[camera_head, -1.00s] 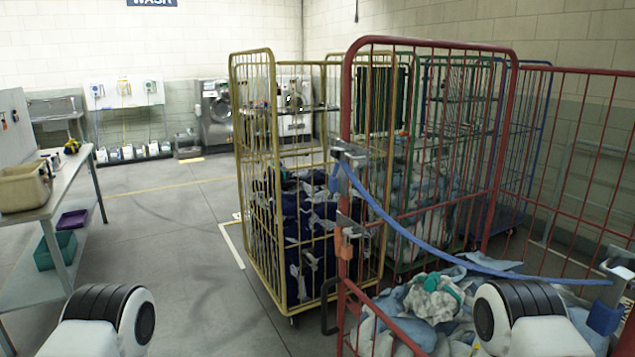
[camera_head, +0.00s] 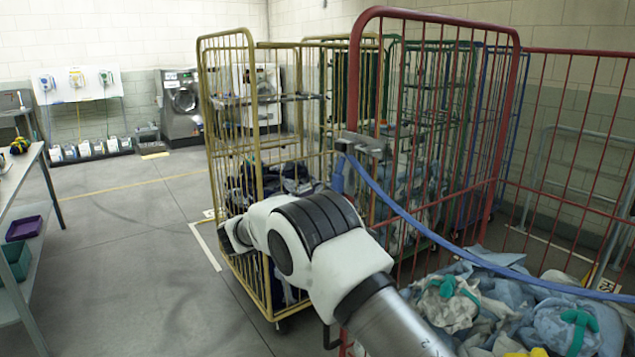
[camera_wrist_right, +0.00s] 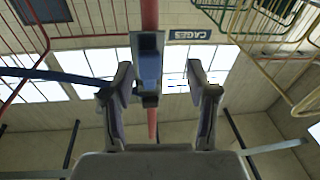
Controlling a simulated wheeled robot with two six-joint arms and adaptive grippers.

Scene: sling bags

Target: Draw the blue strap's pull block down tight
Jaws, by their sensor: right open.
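The blue strap (camera_head: 430,233) runs from a grey buckle (camera_head: 362,143) high on the red cage's near post, sagging down to the right across the cage's open side. A blue block (camera_head: 338,174) hangs just under the buckle. In the right wrist view, which looks upward, the blue block (camera_wrist_right: 150,68) lies against the red post, and the strap (camera_wrist_right: 50,76) leads off left. My right gripper (camera_wrist_right: 160,80) is open, its fingers on either side of the block with gaps visible. My left gripper is not in view.
The red cage (camera_head: 515,100) holds bluish laundry (camera_head: 500,300). A yellow cage (camera_head: 203,110) stands close on its left, behind my arm. A table (camera_head: 30,160) with bins is at far left. The floor between is clear.

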